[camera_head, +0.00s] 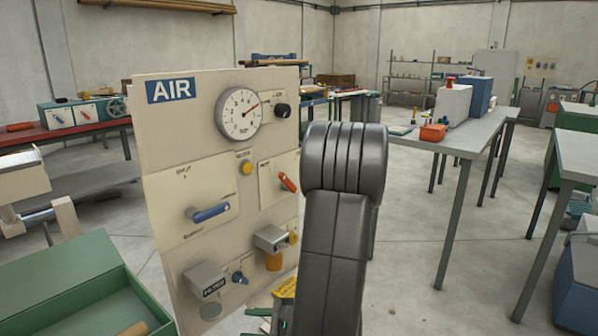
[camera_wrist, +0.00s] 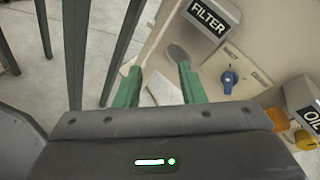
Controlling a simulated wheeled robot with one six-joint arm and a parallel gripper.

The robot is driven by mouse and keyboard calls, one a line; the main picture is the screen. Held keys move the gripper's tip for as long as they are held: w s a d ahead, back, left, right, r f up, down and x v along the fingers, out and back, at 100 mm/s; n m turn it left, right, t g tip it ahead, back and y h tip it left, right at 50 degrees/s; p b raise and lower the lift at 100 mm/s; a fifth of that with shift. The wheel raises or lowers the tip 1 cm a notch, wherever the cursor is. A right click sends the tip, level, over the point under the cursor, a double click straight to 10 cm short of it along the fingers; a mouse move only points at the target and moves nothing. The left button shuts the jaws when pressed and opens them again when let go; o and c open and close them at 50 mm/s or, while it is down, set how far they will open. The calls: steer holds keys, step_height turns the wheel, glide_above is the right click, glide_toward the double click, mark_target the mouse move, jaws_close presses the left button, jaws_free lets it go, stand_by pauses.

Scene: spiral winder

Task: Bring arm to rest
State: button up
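My gripper (camera_wrist: 158,90) shows in the wrist view as two green fingers standing apart with a gap between them. Nothing is held in that gap; floor and a pale panel surface show through it. The fingers are close to the lower part of the AIR panel (camera_head: 160,130), near the FILTER label (camera_wrist: 208,18) and a blue knob (camera_wrist: 229,79). I cannot tell whether they touch it. In the head view my dark arm (camera_head: 335,230) rises in front of the panel's right side, and the gripper is mostly hidden low behind it.
The panel carries a gauge (camera_head: 240,112), a blue lever (camera_head: 211,212) and a red lever (camera_head: 288,182). A green box (camera_head: 70,285) stands at lower left. Open floor (camera_head: 410,240) lies right of my arm.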

steer(key=shift+s+r+n+g+h+p, duration=0.2)
steer(key=shift+s+n+g, duration=0.2)
steer(key=shift+s, duration=0.3)
steer(key=shift+s+r+n+g+h+p, duration=0.1)
steer(key=shift+s+r+n+g+h, duration=0.2)
steer(key=shift+s, duration=0.35)
steer(key=shift+a+f, duration=0.1)
